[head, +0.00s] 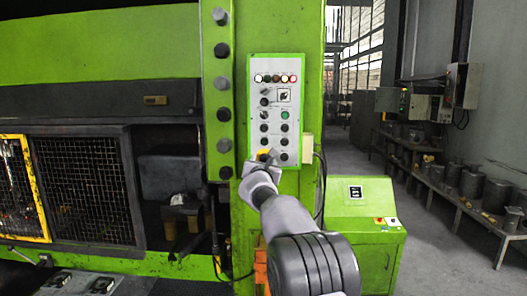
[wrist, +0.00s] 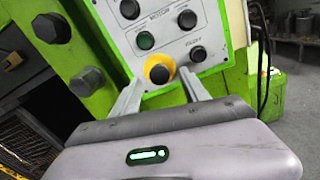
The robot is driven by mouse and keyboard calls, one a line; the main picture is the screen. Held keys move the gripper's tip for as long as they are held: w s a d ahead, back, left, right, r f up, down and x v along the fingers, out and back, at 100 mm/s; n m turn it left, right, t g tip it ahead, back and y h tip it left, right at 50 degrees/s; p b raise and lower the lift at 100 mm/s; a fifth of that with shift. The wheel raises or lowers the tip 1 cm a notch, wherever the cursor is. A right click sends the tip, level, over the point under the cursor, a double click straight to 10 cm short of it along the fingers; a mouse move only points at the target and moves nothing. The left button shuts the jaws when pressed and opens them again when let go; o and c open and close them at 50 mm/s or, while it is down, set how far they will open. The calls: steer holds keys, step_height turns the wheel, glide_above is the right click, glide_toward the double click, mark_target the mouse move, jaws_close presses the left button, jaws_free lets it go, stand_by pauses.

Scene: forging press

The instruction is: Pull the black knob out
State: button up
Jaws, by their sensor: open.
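The black knob (wrist: 160,74) sits in a yellow round collar (wrist: 149,63) near the lower edge of the control panel. My gripper (wrist: 158,84) is open, with one finger on each side of the yellow collar in the wrist view. I cannot tell whether the fingers touch it. In the head view my gripper (head: 262,162) is at the bottom of the light grey panel (head: 257,92), and a bit of the yellow collar (head: 263,151) shows there. The knob is mostly hidden by my gripper in that view.
Other black knobs and a green button (wrist: 145,40) sit close around the yellow collar. Large dark bolts (wrist: 88,82) line the green press column to the left. A green console (head: 364,205) stands at the lower right, with open floor beyond it.

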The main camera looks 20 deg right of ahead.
steer(key=shift+p+x, duration=0.3)
steer(key=shift+x, duration=0.7)
steer(key=shift+a+f, duration=0.1)
steer(key=shift+s, duration=0.1)
